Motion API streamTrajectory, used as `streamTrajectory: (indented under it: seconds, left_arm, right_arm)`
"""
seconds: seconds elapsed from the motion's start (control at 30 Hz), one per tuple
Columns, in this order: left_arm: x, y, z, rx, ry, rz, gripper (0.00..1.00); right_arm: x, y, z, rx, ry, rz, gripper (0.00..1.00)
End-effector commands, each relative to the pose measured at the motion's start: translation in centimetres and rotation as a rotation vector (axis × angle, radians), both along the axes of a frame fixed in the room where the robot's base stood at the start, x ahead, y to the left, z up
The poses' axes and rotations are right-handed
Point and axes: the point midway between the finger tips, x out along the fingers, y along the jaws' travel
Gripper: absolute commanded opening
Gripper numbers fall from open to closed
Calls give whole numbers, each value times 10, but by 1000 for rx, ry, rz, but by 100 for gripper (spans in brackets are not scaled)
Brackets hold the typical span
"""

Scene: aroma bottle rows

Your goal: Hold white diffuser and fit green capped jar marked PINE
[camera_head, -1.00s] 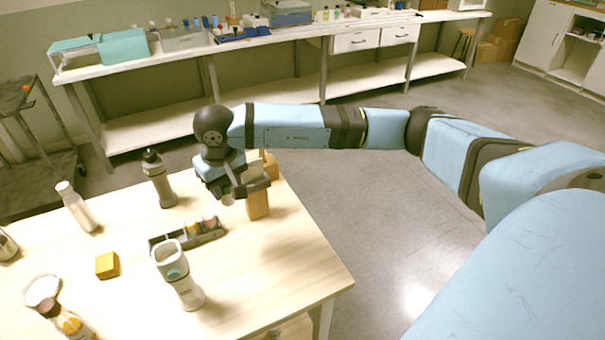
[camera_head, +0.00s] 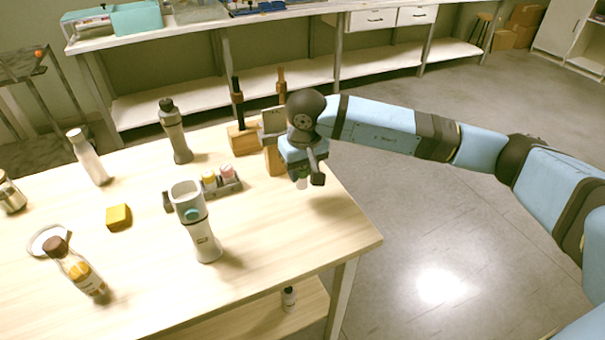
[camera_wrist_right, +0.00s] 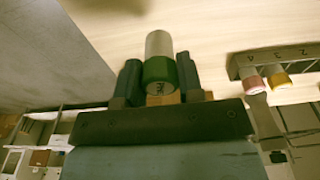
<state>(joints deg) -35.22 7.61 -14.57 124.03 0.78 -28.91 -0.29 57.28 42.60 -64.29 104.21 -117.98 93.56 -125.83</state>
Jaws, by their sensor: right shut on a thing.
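The white diffuser (camera_head: 203,235) stands upright on the table, with an open top and a teal spot on its side. My right gripper (camera_head: 302,180) is above the table's right edge, to the right of the diffuser and apart from it. In the right wrist view the gripper (camera_wrist_right: 160,80) is shut on a jar (camera_wrist_right: 158,46) with a pale body and green cap. Dark lettering on the cap is too small to read surely. The jar shows only slightly in the head view (camera_head: 301,184). My left gripper is not in view.
A grey rack (camera_head: 229,187) behind the diffuser holds a yellow-capped jar (camera_head: 209,178) and a pink-capped jar (camera_head: 226,173). A wooden block (camera_head: 243,138), dark bottle (camera_head: 175,131), white bottle (camera_head: 88,157), yellow block (camera_head: 118,217) and brown-capped bottle (camera_head: 76,270) surround it. The front right table top is clear.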

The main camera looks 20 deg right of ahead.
Motion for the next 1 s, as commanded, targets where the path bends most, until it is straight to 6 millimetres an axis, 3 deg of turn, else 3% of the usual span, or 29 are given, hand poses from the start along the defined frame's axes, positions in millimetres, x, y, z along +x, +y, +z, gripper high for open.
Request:
streamTrajectory:
  seconds: [0.17,0.33,0.57,0.8,1.0]
  left_arm:
    - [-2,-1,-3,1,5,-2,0]
    - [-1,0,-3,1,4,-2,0]
    - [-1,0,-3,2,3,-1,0]
    - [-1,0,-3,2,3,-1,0]
    - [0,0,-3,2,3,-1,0]
  right_arm:
    - [0,2,2,1,-1,3,12]
    - [5,27,23,2,-7,62,12]
    - [5,107,92,0,-10,268,12]
    - [-17,187,168,-2,-8,515,12]
    - [-40,228,207,-1,-5,660,12]
